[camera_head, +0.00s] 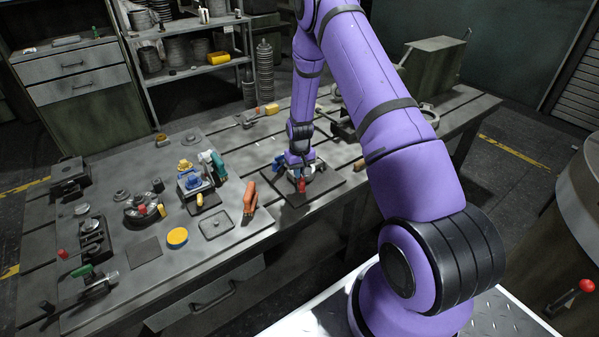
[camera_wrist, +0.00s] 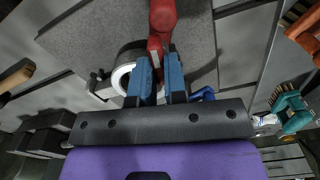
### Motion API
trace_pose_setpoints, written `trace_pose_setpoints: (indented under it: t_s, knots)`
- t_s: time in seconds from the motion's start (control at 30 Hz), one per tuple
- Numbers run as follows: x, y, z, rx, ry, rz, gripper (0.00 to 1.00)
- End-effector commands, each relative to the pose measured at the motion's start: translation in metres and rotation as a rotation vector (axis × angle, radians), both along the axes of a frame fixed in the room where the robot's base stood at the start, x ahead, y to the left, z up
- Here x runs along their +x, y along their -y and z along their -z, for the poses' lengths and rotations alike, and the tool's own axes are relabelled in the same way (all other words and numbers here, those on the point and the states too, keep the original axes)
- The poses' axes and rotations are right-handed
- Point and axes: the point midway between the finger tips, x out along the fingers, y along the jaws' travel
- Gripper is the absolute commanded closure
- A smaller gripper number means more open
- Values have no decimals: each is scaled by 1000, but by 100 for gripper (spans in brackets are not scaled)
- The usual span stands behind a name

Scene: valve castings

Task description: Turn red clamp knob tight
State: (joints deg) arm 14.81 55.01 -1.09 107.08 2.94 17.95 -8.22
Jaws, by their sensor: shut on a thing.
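The red clamp knob (camera_head: 301,185) is at the front of a fixture on a dark square plate (camera_head: 326,190) on the bench. In the wrist view the red knob (camera_wrist: 163,16) has a rounded end beyond the fingertips, and a narrower red part lies between them. My gripper (camera_wrist: 159,58) points down at the fixture, its two blue fingers shut on the red part. A pale round part (camera_wrist: 122,78) of the fixture shows beside the left finger. My fingers and wrist hide much of the fixture, and how tight the knob is cannot be seen.
Shelves (camera_head: 192,71) stand behind the bench.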

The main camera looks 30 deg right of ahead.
Motion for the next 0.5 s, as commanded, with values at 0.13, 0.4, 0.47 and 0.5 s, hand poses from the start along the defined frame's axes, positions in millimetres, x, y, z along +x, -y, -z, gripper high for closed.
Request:
trace_pose_setpoints:
  t_s: [0.13,0.4,0.47,0.5]
  knots:
    - [1,1,-1,-1,3,74,100]
    - [1,1,-1,-1,3,145,100]
    - [1,1,-1,-1,3,151,100]
    - [1,1,-1,-1,3,154,100]
